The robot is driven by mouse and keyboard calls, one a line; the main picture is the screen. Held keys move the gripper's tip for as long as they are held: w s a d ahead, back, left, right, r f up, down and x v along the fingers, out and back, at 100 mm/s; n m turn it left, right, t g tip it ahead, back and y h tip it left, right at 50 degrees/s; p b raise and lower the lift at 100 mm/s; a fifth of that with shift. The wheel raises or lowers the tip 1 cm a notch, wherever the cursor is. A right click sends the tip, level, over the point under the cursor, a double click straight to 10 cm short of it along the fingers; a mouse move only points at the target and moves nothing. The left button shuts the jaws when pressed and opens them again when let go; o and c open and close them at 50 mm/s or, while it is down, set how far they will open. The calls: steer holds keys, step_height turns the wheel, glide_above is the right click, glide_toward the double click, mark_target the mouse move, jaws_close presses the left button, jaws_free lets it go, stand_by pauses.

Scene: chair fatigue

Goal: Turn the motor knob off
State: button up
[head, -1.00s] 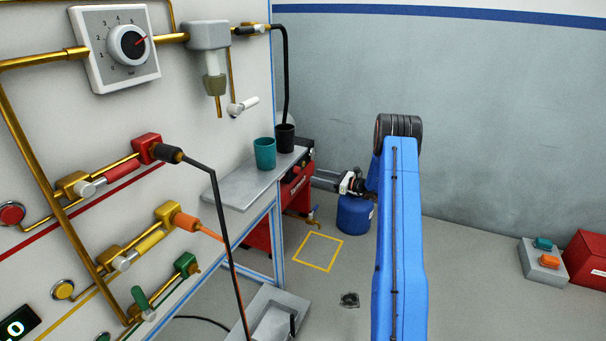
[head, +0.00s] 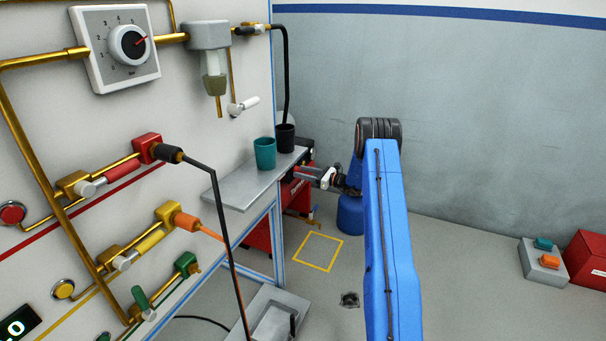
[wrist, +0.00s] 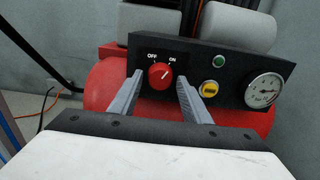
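The motor knob (wrist: 161,76) is a round red dial on a black control panel, with OFF marked at its upper left and ON at its upper right. Its pale pointer line is tilted up and right, toward ON. In the wrist view my gripper (wrist: 160,87) is open, with one grey finger on each side of the knob. No clear contact with the knob shows. In the head view my gripper (head: 309,173) is in front of the red compressor (head: 258,234), and the knob cannot be made out there.
A green button (wrist: 218,61), a yellow button (wrist: 213,88) and a gauge (wrist: 263,90) are right of the knob. In the head view a shelf (head: 226,191) with a teal cup (head: 264,153) and a black cup (head: 285,137) stands left of my gripper.

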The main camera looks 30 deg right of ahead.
steer(key=c, duration=0.7)
steer(key=shift+n, duration=0.3)
steer(key=n, duration=1.1)
steer(key=shift+d, duration=0.1)
steer(key=shift+n, duration=0.3)
steer(key=shift+c, duration=0.2)
steer(key=o, duration=1.1)
steer(key=shift+c, duration=0.2)
